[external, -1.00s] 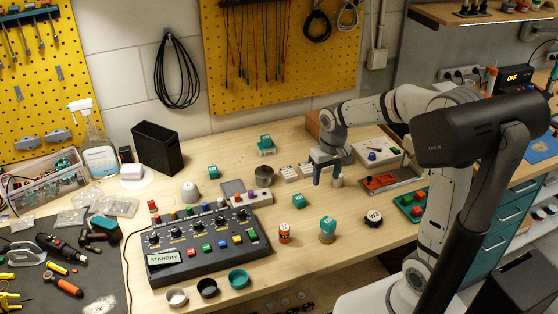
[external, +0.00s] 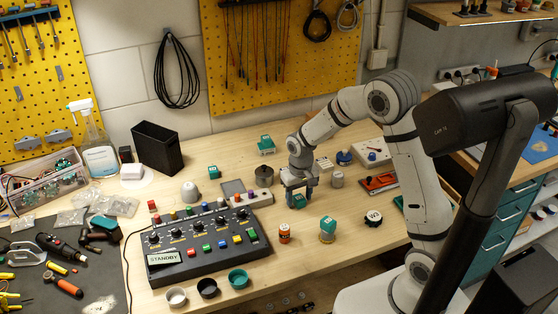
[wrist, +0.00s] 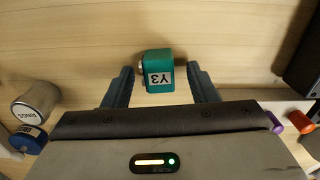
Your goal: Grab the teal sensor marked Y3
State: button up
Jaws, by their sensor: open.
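The teal sensor (wrist: 159,72) lies on the bench in the wrist view, with a white label reading Y3 upside down. In the external view the sensor (external: 298,202) shows just below my gripper. My gripper (wrist: 161,80) is open, with one finger on each side of the sensor and a gap on both sides. In the external view my gripper (external: 299,192) points down over the sensor. I cannot tell how far the fingertips are above the bench.
The black control box (external: 205,243) lies to the left. A silver can (wrist: 36,101) and a blue-topped item (wrist: 28,138) are at the wrist view's left.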

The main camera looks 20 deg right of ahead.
jog(key=shift+f, duration=0.3)
jog(key=shift+c, duration=0.4)
jog(key=c, duration=1)
jog(key=shift+o, duration=0.2)
